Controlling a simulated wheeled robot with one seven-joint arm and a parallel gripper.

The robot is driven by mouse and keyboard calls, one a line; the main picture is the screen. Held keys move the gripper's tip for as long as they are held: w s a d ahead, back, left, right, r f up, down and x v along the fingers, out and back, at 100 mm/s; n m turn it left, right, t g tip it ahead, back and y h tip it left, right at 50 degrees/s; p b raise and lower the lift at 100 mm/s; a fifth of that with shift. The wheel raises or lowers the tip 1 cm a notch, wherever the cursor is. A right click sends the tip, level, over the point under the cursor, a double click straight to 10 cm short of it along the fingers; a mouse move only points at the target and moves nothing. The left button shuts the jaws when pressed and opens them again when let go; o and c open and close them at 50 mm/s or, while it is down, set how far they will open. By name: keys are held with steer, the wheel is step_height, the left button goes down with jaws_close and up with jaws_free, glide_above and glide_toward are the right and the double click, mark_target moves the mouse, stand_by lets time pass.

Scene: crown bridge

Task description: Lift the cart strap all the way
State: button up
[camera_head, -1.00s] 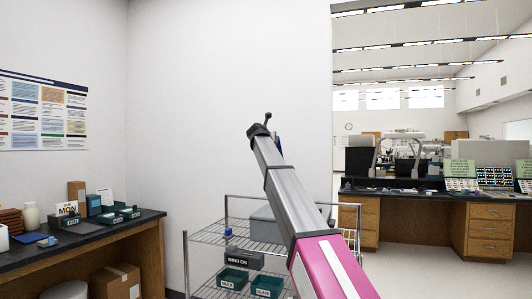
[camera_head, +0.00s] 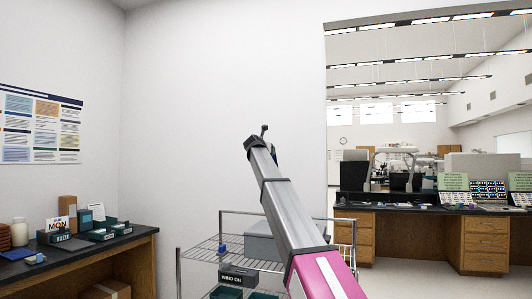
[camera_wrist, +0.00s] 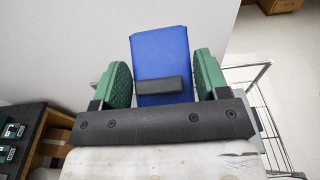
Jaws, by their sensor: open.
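A flat blue piece with a short dark bar across it, which looks like the cart strap (camera_wrist: 160,50), stands between my gripper's green finger pads in the wrist view. My gripper (camera_wrist: 163,78) is open, with a pad on either side of the blue piece. A gap shows on each side, clearer on the right. In the head view only a sliver of blue shows just right of the end of my arm, which hides the rest. The wire cart (camera_head: 230,213) stands below and behind my arm, partly hidden by it.
The cart holds a grey box (camera_head: 262,240), a dark labelled bin (camera_head: 237,276) and a small blue item (camera_head: 222,248). A dark-topped bench (camera_head: 90,253) with bins stands at left. A plain white wall (camera_head: 190,110) is behind the cart. Lab benches and open floor lie at right.

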steer(key=v, duration=1)
steer(key=shift+s+a, duration=0.15)
steer(key=shift+s, duration=0.25)
